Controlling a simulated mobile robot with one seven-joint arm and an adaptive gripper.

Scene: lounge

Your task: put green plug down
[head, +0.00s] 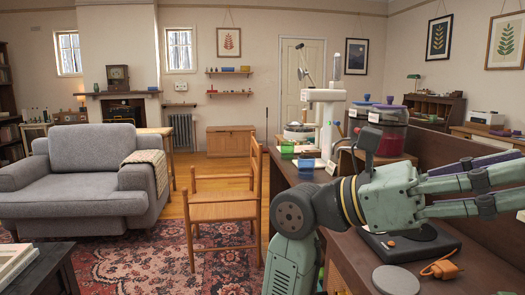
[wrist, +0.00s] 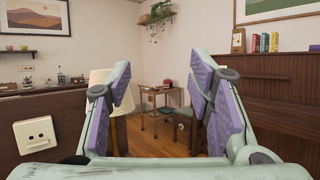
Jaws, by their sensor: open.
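My gripper (head: 505,180) is at the right of the head view, above the wooden counter (head: 345,245), its fingers spread and reaching toward the right edge. In the wrist view my gripper (wrist: 160,85) has its two purple-padded fingers wide apart with nothing between them. I cannot make out a green plug for certain in either view. An orange plug (head: 441,268) with a cord lies on the near counter, below my gripper.
A dark device with a round plate (head: 408,241) and a grey disc (head: 396,280) lie beside the orange plug. A red-filled jar (head: 390,135) stands behind my arm. A white socket (wrist: 33,132) is on a wooden panel. A wooden chair (head: 222,205) stands left of the counter.

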